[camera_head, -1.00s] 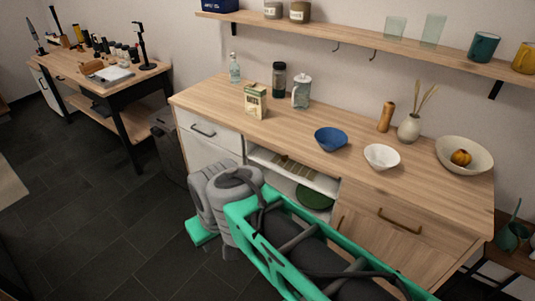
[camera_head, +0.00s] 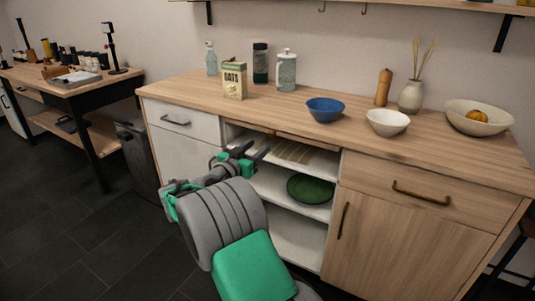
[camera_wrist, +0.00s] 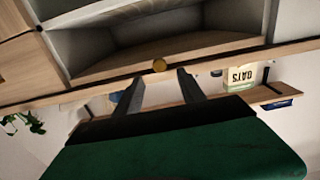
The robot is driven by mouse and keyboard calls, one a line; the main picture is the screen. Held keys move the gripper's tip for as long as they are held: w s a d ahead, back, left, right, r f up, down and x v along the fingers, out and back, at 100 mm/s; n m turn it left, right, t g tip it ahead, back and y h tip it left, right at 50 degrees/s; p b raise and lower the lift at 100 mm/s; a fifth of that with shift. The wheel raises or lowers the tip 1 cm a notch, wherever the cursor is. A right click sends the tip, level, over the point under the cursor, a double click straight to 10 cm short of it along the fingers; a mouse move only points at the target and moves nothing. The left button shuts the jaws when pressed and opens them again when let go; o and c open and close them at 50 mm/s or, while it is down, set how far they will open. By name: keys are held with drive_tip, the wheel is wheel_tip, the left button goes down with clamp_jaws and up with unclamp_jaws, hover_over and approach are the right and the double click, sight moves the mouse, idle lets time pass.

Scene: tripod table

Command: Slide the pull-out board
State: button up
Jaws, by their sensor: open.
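The pull-out board (camera_head: 307,145) shows in the head view as a thin wooden strip just under the worktop, above the open shelf bay. In the wrist view, which is upside down, its wooden underside (camera_wrist: 205,47) and a round brass knob (camera_wrist: 159,65) show. My gripper (camera_head: 254,152) is at the upper left of the bay, in front of the board. Its two dark fingers are open and empty in the wrist view (camera_wrist: 160,77), with the knob ahead between their tips. I cannot tell the exact gap to the knob. The knob is not discernible in the head view.
The worktop (camera_head: 190,92) carries an oats box (camera_head: 234,81), a blue bowl (camera_head: 325,110), a white bowl (camera_head: 387,122) and other items. Below are a handled drawer (camera_head: 430,185), a white drawer (camera_head: 185,121) and a green plate (camera_head: 309,189) on a shelf. Dark floor lies left.

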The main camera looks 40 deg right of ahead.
sight(270, 135)
drive_tip(key=x, duration=0.7)
drive_tip(key=shift+d+r+b, duration=0.1)
drive_tip(key=shift+b, duration=0.25)
clamp_jaws()
idle(0.9)
